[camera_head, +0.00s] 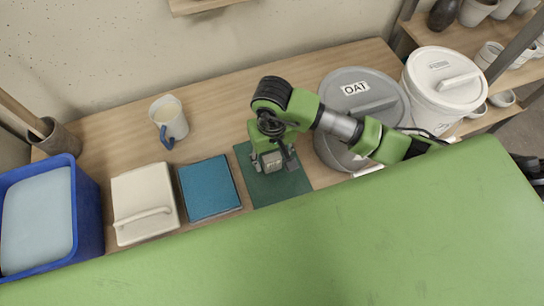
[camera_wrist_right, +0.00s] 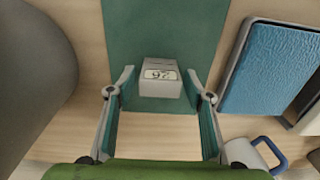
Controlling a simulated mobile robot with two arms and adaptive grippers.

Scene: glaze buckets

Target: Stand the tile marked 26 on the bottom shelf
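The grey tile marked 26 (camera_wrist_right: 161,78) is on the dark green mat (camera_wrist_right: 165,30). Its number label appears upside down in the right wrist view. The tile also shows in the head view (camera_head: 273,163), partly covered by my gripper. My right gripper (camera_wrist_right: 160,98) is open above the mat, with one finger on each side of the tile and a visible gap on both sides. In the head view it (camera_head: 272,163) points down at the mat. A wooden shelf unit (camera_head: 440,37) stands at the far right. My left gripper is out of view.
A grey lidded bucket marked OA1 (camera_head: 350,78) and a white lidded bucket (camera_head: 440,66) stand right of the mat. A blue tile or pad (camera_head: 209,188), white lidded box (camera_head: 142,200), mug (camera_head: 172,118) and blue bin (camera_head: 90,215) are left. The wood around the mug is clear.

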